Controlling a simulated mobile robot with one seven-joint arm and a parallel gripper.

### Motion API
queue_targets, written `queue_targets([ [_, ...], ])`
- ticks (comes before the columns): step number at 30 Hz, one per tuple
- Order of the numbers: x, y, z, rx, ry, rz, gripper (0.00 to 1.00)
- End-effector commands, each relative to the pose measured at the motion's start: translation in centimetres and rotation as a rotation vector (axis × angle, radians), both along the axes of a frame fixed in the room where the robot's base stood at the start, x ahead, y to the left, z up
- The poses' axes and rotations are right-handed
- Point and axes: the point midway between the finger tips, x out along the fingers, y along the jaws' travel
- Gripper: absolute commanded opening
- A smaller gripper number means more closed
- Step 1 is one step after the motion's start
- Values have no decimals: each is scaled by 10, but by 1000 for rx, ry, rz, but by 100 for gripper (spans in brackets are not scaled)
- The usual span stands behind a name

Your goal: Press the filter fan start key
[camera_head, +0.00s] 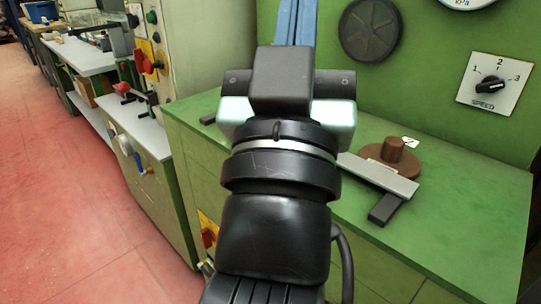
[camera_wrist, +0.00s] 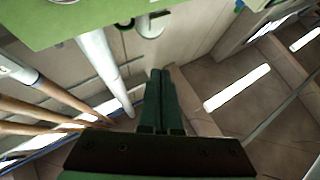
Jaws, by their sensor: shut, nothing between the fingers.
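I see no contact with a button.
A green bench (camera_head: 460,235) carries a brown round piece (camera_head: 393,157) and a grey metal bar (camera_head: 378,177). A speed dial (camera_head: 491,86) is on the green wall behind. A grey-topped bench (camera_head: 128,120) stands left. Red floor (camera_head: 60,200) at far left is clear.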

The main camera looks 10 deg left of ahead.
Motion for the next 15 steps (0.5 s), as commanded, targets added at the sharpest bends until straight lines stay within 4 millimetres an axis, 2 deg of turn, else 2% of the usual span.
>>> queue_targets([
  [1, 20, 9, -32, -26, 73, -19, 0],
  [3, 42, 23, -75, -77, 161, -52, 0],
  [5, 56, 36, -113, -128, 234, -79, 0],
  [6, 63, 45, -139, -167, 278, -92, 0],
  [11, 74, 85, -245, -347, 439, -128, 0],
  [12, 73, 96, -271, -397, 473, -129, 0],
  [15, 63, 121, -332, -522, 542, -126, 0],
])
